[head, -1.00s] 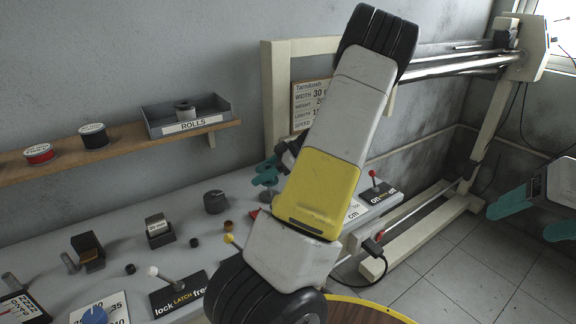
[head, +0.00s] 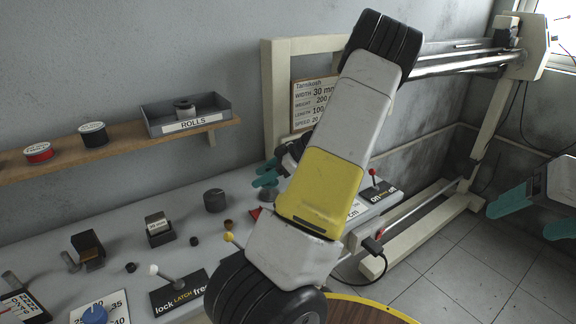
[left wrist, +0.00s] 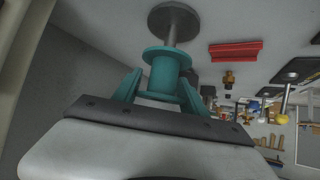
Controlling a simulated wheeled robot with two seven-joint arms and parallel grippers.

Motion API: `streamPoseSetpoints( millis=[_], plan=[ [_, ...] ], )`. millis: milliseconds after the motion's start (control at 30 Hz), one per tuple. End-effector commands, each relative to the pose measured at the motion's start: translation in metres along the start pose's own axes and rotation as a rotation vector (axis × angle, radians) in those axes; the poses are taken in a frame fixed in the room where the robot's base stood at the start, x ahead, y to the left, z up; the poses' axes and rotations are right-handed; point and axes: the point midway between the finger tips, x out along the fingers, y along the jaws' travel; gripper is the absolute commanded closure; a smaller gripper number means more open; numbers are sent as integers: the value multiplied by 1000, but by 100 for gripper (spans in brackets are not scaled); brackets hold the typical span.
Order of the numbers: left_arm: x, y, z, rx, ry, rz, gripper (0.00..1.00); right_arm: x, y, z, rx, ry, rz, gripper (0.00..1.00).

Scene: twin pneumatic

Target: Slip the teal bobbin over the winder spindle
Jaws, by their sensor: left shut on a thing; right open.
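The teal bobbin (left wrist: 165,75) shows in the left wrist view between the two teal fingers of my left gripper (left wrist: 160,92), which is shut on it. The winder spindle (left wrist: 174,32) is a grey rod on a round dark disc, in line with the bobbin's far flange. I cannot tell whether the rod's tip is inside the bobbin's bore. My right gripper (head: 532,214) is open and empty at the right edge, away from the bench.
A red angled piece (left wrist: 236,50) and a brass fitting (left wrist: 229,78) stand near the spindle. The bench holds a dark knob (head: 215,200), a lock/free lever (head: 172,280) and an on/off lever (head: 374,185). The shelf (head: 120,150) above carries spools and a ROLLS tray (head: 187,116).

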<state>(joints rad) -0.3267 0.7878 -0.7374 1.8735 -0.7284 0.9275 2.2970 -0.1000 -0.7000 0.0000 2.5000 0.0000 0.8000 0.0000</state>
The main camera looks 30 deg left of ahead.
Motion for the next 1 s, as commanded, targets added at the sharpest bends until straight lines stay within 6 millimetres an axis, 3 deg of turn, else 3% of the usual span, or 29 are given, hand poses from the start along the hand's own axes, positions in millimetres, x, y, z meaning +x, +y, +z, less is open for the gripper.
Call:
streamPoseSetpoints(
  millis=[1000],
  plan=[
    [16, 0, 20, 0, 0, 0, 88, 0, 0, 0, 0, 0, 0, 29]
  ],
)
